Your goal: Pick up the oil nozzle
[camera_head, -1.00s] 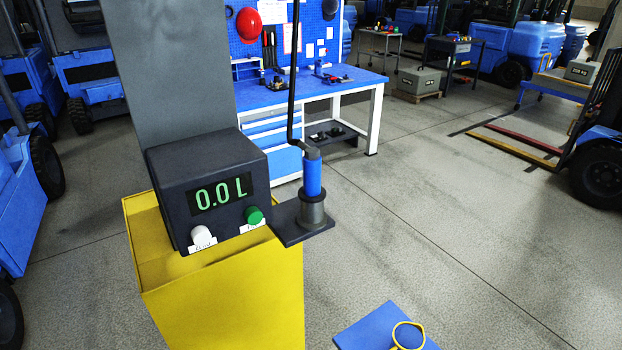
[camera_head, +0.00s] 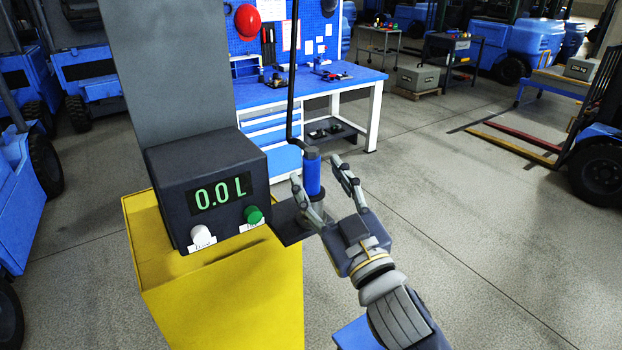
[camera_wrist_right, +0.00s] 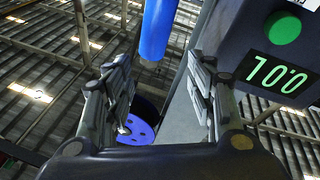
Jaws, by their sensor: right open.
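The oil nozzle (camera_head: 313,176) has a blue grip and hangs upright from a black hose, set in a grey holder on a dark shelf (camera_head: 287,226) beside the dispenser box. My right gripper (camera_head: 322,168) is open, with one finger on each side of the blue grip in the head view. In the right wrist view the blue nozzle (camera_wrist_right: 157,28) shows beyond and between the open fingers (camera_wrist_right: 160,85), with nothing held. My gripper's palm hides part of the nozzle's lower end and holder. My left gripper is not in view.
The dark dispenser box (camera_head: 212,178) reads 0.0 L, with white and green knobs, on a yellow cabinet (camera_head: 230,300). A blue workbench (camera_head: 300,92) stands behind. A blue surface (camera_head: 352,334) shows low beside my forearm. Floor to the right is open.

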